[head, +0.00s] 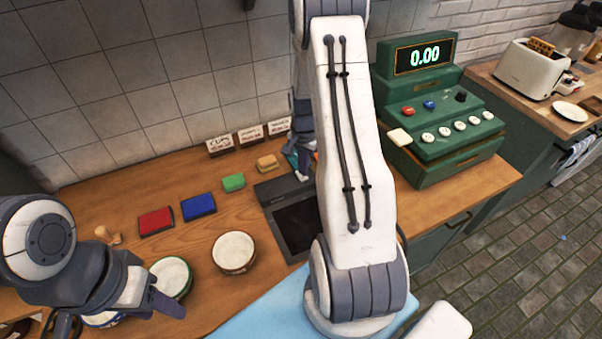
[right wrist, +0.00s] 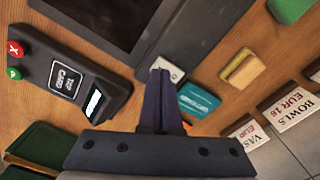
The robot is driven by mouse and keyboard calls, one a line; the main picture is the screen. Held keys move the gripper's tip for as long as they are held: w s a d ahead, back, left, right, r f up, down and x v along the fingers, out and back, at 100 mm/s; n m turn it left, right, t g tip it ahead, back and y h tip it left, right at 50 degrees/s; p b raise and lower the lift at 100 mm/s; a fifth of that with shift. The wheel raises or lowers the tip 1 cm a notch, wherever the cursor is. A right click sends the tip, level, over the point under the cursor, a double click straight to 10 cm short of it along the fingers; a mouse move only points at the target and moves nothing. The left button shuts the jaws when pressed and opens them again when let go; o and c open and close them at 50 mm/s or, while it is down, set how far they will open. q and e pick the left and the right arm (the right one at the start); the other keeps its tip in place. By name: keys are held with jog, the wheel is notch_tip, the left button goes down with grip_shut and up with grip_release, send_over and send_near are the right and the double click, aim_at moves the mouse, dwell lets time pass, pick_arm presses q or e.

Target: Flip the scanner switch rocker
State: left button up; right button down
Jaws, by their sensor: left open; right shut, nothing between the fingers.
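The scanner (head: 282,190) is a dark flat unit with a black panel, on the wooden counter in the head view, partly hidden by my right arm. Its dark housing (right wrist: 190,35) also fills the top middle of the right wrist view. A small pale piece (right wrist: 175,73), perhaps the switch rocker, shows on the housing right at my right fingertips. My right gripper (right wrist: 161,75) is shut and empty, its tips at or touching that piece; contact is unclear. The rocker's tilt is hidden. My left gripper (head: 160,301) is open and empty by the bowls at lower left.
A card terminal (right wrist: 65,75), a teal card (right wrist: 198,100) and a yellow block (right wrist: 242,68) lie near my right gripper. Red (head: 156,221) and blue (head: 198,206) pads and a white-topped bowl (head: 233,252) stand left. A green cash register (head: 440,140) stands right.

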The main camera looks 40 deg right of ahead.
aim_at(303, 177)
jog(key=shift+f+b, duration=0.7)
jog(key=shift+f, duration=0.3)
dwell(0.5)
jog(key=shift+r+p, duration=2.85)
jog(key=shift+r, duration=0.75)
jog(key=shift+f, duration=0.1)
jog(key=s+a+r+n+b, duration=0.15)
jog(key=a+r+n, duration=0.3)
jog(key=a, duration=0.55)
jog(key=a+r+n+b, duration=0.3)
jog(key=a+n, duration=0.2)
jog(key=a, duration=0.6)
jog(key=s+a+r+n+b, duration=0.1)
jog(key=s+a+n, duration=0.5)
jog(key=s, duration=0.4)
jog(key=s+a+r+n+y+b, duration=0.1)
jog(key=s+a+n+b, duration=0.1)
jog(key=s+a+n, duration=0.4)
jog(key=s+a, duration=0.1)
jog(key=s, duration=0.2)
jog(key=shift+s+r+b, duration=0.3)
jog(key=shift+s, duration=0.1)
